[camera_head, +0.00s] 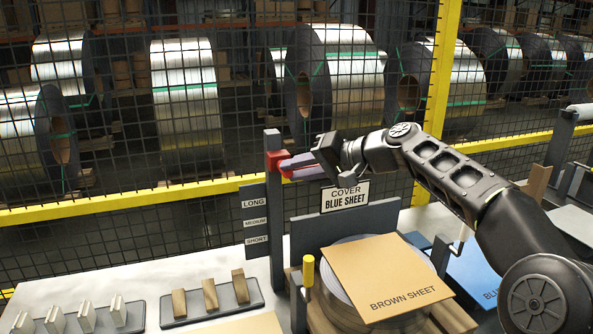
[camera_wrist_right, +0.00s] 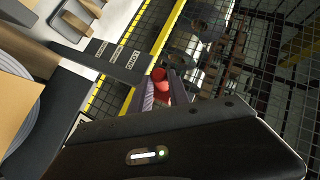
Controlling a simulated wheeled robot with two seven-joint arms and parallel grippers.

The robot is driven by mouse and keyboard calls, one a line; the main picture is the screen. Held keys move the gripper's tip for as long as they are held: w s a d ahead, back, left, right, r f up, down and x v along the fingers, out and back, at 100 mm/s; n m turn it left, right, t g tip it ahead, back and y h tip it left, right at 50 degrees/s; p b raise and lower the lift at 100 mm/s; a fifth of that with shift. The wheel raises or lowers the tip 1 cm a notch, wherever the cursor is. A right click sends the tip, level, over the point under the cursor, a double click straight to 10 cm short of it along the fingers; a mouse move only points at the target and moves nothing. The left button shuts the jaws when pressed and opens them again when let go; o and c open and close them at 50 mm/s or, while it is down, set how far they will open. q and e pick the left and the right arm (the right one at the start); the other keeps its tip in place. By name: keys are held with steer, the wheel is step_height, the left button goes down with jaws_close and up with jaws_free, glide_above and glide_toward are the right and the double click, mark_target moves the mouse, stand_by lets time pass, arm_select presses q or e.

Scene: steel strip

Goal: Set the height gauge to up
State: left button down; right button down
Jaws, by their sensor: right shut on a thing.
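The height gauge is a dark upright post (camera_head: 276,230) with a red slider (camera_head: 274,160) near its top, above the LONG sign. My right gripper (camera_head: 287,166) reaches in from the right and is shut on the red slider. In the right wrist view, the red slider (camera_wrist_right: 160,84) sits between the two fingers of the right gripper (camera_wrist_right: 161,92). The LONG, MEDIUM and SHORT signs (camera_head: 255,222) are fixed on the left side of the post. My left gripper is not in view.
A brown sheet (camera_head: 385,272) lies on a round stack right of the post, below my arm. A COVER BLUE SHEET sign (camera_head: 345,196) stands just under the gripper. Trays with wooden blocks (camera_head: 211,299) and metal pieces (camera_head: 85,317) are front left. A mesh fence (camera_head: 120,150) stands behind.

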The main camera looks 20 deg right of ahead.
steer(key=shift+r, duration=0.45)
steer(key=c, duration=1.6)
jaws_free()
steer(key=shift+w, duration=0.1)
steer(key=o, duration=0.3)
steer(key=shift+o, duration=0.2)
steer(key=shift+f, duration=0.15)
steer(key=shift+d, duration=0.1)
steer(key=b+v, duration=0.1)
steer(key=v, duration=0.6)
steer(key=shift+s+d+b, duration=0.15)
steer(key=shift+s+b, duration=0.25)
